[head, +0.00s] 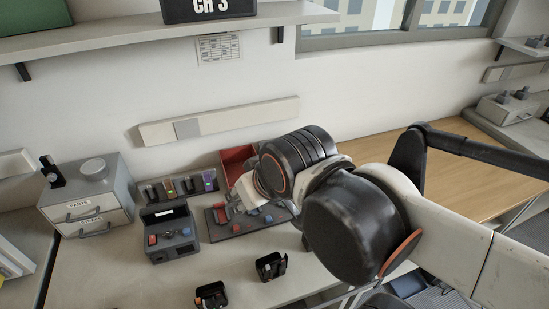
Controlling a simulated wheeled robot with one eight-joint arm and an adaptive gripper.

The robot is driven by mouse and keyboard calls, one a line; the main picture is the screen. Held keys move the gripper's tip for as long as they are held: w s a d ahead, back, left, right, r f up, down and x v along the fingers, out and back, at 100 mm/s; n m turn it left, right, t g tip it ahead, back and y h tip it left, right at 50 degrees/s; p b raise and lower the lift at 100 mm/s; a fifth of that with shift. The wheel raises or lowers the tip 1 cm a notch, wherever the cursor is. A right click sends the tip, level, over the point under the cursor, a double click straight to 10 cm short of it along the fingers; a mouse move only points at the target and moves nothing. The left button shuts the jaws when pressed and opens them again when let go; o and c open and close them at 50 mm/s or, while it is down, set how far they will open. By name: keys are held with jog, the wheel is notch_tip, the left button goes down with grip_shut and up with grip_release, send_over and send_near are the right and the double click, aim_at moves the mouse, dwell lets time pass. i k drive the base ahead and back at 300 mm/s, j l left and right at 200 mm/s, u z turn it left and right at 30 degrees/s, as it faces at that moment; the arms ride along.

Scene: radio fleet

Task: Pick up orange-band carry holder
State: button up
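Two small black open-topped holders stand on the pale worktop. The other holder (211,295) is at the bottom edge and partly cut off, also with a small reddish mark. My arm crosses the view from the right, over the back right of the worktop.
A grey tester box (172,233), a dark tray of small parts (240,222), a red bin (238,162) and a rack of coloured items (182,187) stand behind the holders. A drawer cabinet (88,196) is at left. The worktop's front left is clear.

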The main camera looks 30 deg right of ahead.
aim_at(278, 264)
jog(key=z, duration=0.35)
jog(key=k+j+z, duration=0.35)
jog(key=k+z, duration=0.15)
jog(key=z, duration=0.25)
jog(key=k+j+z, duration=0.15)
jog(key=z, duration=0.2)
jog(key=k+z, duration=0.15)
jog(key=k, duration=1.05)
